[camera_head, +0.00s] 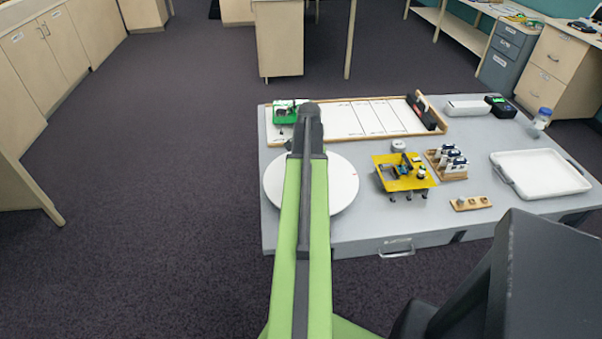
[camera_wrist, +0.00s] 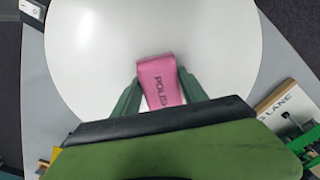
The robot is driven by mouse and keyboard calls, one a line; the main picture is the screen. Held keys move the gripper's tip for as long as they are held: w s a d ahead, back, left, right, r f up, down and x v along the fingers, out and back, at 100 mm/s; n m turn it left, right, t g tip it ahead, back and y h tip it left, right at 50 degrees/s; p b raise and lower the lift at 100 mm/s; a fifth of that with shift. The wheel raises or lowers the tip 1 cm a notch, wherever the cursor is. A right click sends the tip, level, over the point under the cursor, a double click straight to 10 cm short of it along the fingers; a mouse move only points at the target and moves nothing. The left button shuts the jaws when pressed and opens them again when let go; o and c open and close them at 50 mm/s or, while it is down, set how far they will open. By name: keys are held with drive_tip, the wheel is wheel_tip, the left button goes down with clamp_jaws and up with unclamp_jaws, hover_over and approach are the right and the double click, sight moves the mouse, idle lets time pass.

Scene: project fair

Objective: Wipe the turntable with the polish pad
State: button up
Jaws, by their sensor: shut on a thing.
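The turntable (camera_head: 344,184) is a round white disc on the grey table, partly hidden behind my green arm in the head view. It fills most of the wrist view (camera_wrist: 100,55), where its surface looks plain and clean. The polish pad (camera_wrist: 157,72) is a pink block with dark lettering reading "POLISH". My gripper (camera_wrist: 160,80) is shut on the pad, one green finger on each side. The pad is over the disc in the wrist view; I cannot tell whether it touches the surface. The gripper and pad are hidden by my arm in the head view.
A yellow platform (camera_head: 402,180) on short legs stands right of the turntable. A white lane board (camera_head: 345,121) with a green device (camera_head: 284,111) lies behind. A holder of small bottles (camera_head: 449,168), a wooden block (camera_head: 470,203) and a white tray (camera_head: 540,176) are further right.

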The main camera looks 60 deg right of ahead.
drive_tip(key=shift+s+d, duration=0.7)
drive_tip(key=shift+s, duration=0.25)
drive_tip(key=shift+s+d, duration=0.7)
drive_tip(key=shift+s, duration=0.2)
drive_tip(key=shift+w+d, duration=0.8)
drive_tip(key=shift+d, duration=0.2)
drive_tip(key=shift+w+a, duration=1.1)
drive_tip(key=shift+w, duration=0.5)
drive_tip(key=shift+w+a, duration=1.15)
drive_tip(key=shift+w, duration=0.4)
drive_tip(key=shift+w+a, duration=1.1)
drive_tip(key=shift+w, duration=0.5)
drive_tip(key=shift+r, duration=0.1)
wheel_tip(320, 180, up, 6)
drive_tip(key=p, duration=0.6)
wheel_tip(320, 180, up, 3)
drive_tip(key=p, duration=0.3)
